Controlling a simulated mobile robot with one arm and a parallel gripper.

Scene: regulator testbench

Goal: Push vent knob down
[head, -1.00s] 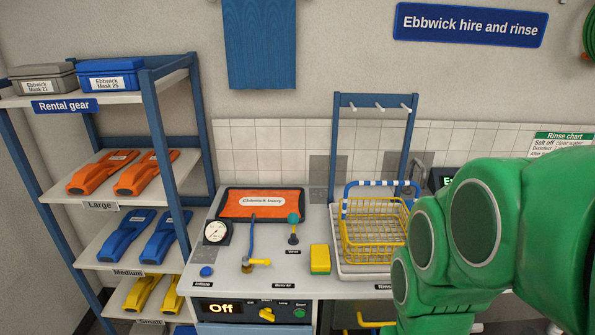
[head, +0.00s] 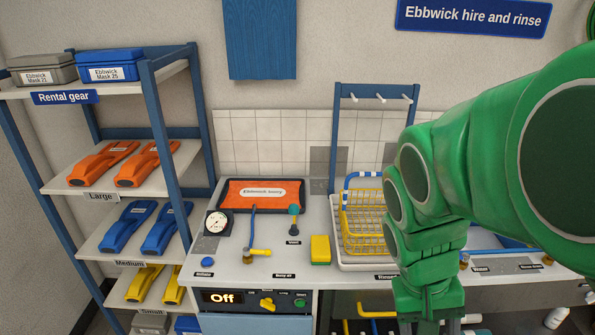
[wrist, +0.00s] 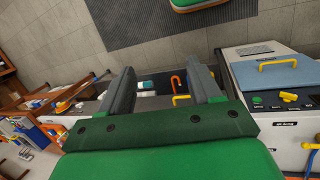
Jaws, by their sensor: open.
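A teal ball knob on a dark stem (head: 293,211) stands upright on the bench, above a small label that seems to read Vent. A round gauge (head: 215,223), a blue lever with a yellow fitting (head: 255,251) and an orange tray (head: 262,195) are near it. My green arm is on the right, in front of the yellow basket and well apart from the knob. In the wrist view my gripper (wrist: 162,82) has its two grey fingers spread, with nothing held between them. I cannot make out the knob in the wrist view.
A yellow sponge block (head: 320,249) and a yellow wire basket (head: 362,225) stand right of the knob. A blue rack (head: 337,140) rises behind. The bench front has a panel reading Off (head: 222,297). Rental shelves (head: 165,120) stand at left.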

